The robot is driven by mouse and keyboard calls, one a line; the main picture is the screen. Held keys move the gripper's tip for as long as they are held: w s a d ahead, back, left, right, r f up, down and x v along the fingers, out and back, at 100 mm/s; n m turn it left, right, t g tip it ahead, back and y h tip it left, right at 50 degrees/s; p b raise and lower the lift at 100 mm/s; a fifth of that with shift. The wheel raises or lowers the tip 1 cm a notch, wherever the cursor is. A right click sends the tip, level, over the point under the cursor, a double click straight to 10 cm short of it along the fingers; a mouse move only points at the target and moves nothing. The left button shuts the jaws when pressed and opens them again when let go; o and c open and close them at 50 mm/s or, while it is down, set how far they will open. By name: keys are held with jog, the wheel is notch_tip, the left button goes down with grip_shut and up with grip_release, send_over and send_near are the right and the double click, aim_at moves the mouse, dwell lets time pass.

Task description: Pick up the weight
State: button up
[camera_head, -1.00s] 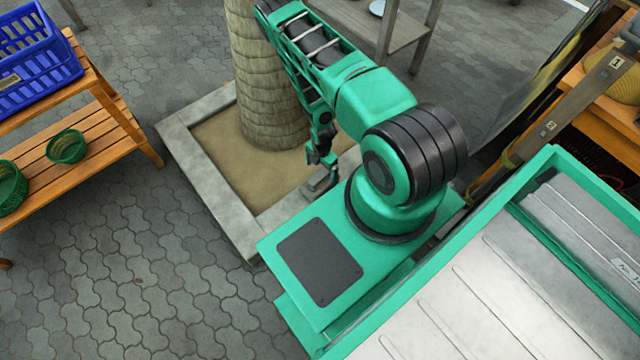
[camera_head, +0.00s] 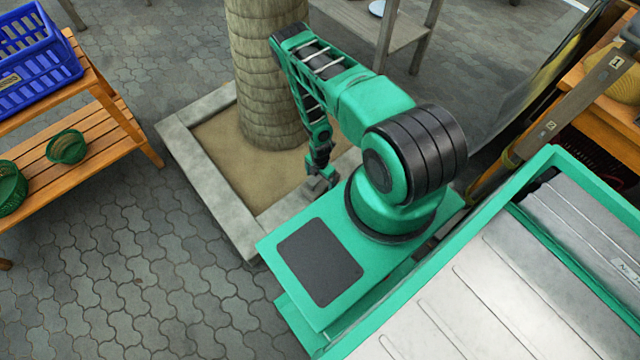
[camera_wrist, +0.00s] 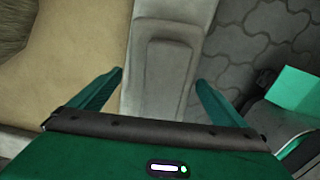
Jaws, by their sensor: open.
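The weight is a grey block with a rounded, narrower top face (camera_wrist: 165,75), lying on the pale stone rim of the planter in the wrist view. In the head view it shows as a small grey shape (camera_head: 314,188) on the rim, partly covered by my gripper. My gripper (camera_wrist: 160,77) is open, pointing down over the weight. Its two green fingers stand to the left and right of the weight, with a gap on each side. The weight's near end is hidden by the gripper body. I cannot tell how high the fingertips are above the rim.
The planter's stone rim (camera_head: 207,180) encloses sand and a thick trunk (camera_head: 265,75) close to my arm. A wooden bench (camera_head: 95,125) with green baskets and a blue crate (camera_head: 35,60) stands at left. Grey paving (camera_head: 130,250) is clear in front.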

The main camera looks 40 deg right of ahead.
jog(key=shift+c, duration=0.3)
jog(key=c, duration=2.1)
jog(key=shift+r, duration=0.15)
jog(key=shift+w+r, duration=0.1)
jog(key=shift+r, duration=0.4)
jog(key=r, duration=0.3)
jog(key=shift+a+r, duration=0.15)
jog(key=shift+a, duration=0.25)
jog(key=a+r, duration=0.2)
jog(key=a, duration=0.1)
jog(key=s+a+r, duration=0.1)
jog(key=a+r, duration=0.1)
jog(key=a, duration=0.2)
jog(key=a+r, duration=0.2)
jog(key=a, duration=0.1)
jog(key=shift+s+a+r, duration=0.2)
jog(key=shift+s+a, duration=0.05)
jog(key=shift+a, duration=0.05)
